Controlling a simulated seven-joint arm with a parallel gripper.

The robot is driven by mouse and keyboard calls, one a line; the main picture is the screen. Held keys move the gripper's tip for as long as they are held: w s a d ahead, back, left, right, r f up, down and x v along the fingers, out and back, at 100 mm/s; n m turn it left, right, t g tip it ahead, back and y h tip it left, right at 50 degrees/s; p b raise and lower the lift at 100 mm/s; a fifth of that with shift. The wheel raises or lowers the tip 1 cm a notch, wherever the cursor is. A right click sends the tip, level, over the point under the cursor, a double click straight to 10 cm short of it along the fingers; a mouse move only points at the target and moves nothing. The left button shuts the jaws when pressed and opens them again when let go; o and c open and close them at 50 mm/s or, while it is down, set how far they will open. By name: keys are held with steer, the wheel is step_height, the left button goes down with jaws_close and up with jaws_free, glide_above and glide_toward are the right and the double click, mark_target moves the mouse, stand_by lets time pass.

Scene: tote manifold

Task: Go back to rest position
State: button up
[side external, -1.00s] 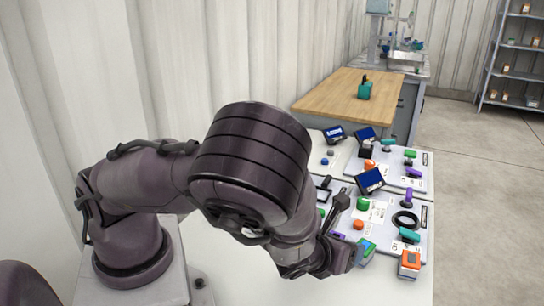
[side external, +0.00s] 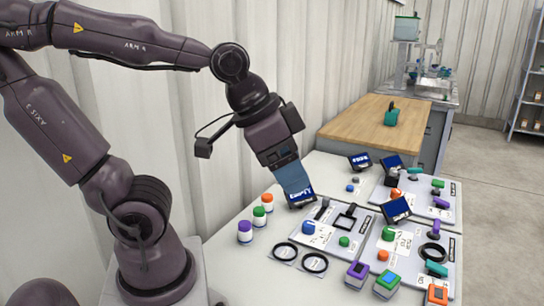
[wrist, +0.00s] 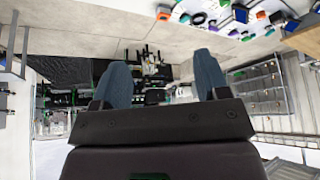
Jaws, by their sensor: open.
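My gripper (side external: 297,190) is raised at the left part of the white worktable in the side external view, tilted down and to the right. Its blue-grey fingers overlap a small dark screen in that view, and I cannot tell the gap between them. In the wrist view my gripper (wrist: 162,72) has its two fingers wide apart with nothing between them. My arm reaches up from its base at the left and bends down to the gripper.
Capped bottles (side external: 259,217) stand left of the gripper. Black rings (side external: 315,263) lie in front. Panels with knobs, handles and screens (side external: 396,208) fill the right side, with colored blocks (side external: 386,284) nearby. A wooden bench (side external: 375,130) stands behind.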

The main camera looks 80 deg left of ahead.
steer(key=shift+s+a+r+n+y, duration=0.2)
steer(key=shift+s+a+r+n, duration=0.1)
steer(key=shift+s+n, duration=0.25)
steer(key=shift+s+a+r+n+y, duration=0.25)
steer(key=shift+s+n, duration=0.1)
steer(key=shift+s, duration=0.3)
stand_by(0.3)
